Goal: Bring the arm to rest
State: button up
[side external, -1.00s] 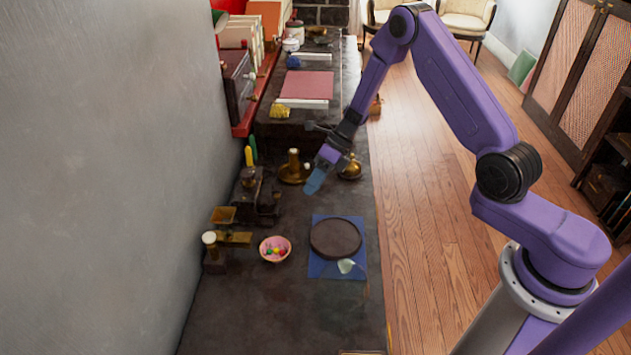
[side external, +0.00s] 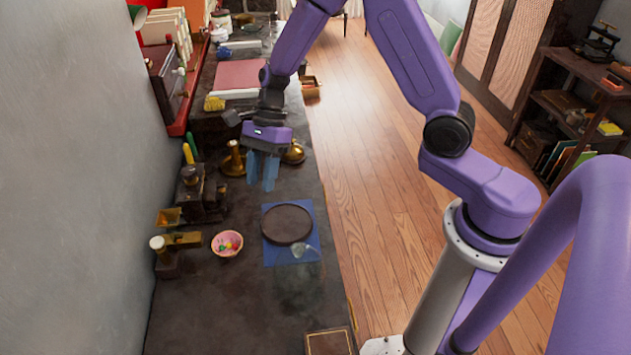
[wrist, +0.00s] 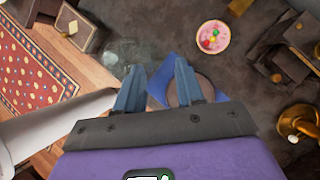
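My gripper (side external: 260,184) hangs over the dark worktop (side external: 235,310), its two blue fingers apart with nothing between them. In the side view it appears above the dark round board (side external: 287,224), which lies on a blue mat (side external: 272,255). A small, pale, see-through thing (side external: 299,251) sits at the mat's front edge; its outline is hard to make out. In the wrist view my fingers (wrist: 158,70) are also apart, and they partly hide the blue mat (wrist: 158,82) and the round board.
A pink bowl of coloured balls (side external: 227,244), a brass scale (side external: 182,239) and a brass candlestick (side external: 232,160) stand left of the gripper. A brass bell (side external: 294,152) is close behind it. A framed box (side external: 330,341) lies at the front edge. The front worktop is mostly clear.

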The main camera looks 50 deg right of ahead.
jog(key=s+d+r+n+h, duration=0.1)
jog(key=s+d+r+n, duration=0.1)
jog(key=s+n, duration=0.7)
jog(key=s+d+r+n+t+h, duration=0.1)
jog(key=s+d+r+n+h, duration=0.1)
jog(key=s+r+n, duration=0.3)
jog(key=s+d+r+n+t+h, duration=0.1)
jog(key=s+d+r+n+h, duration=0.1)
jog(key=s+n, duration=1)
jog(key=d+r+n, duration=0.1)
jog(key=n, duration=0.3)
jog(key=shift+s+d+r, duration=0.3)
jog(key=shift+s, duration=0.05)
jog(key=shift+c, duration=0.4)
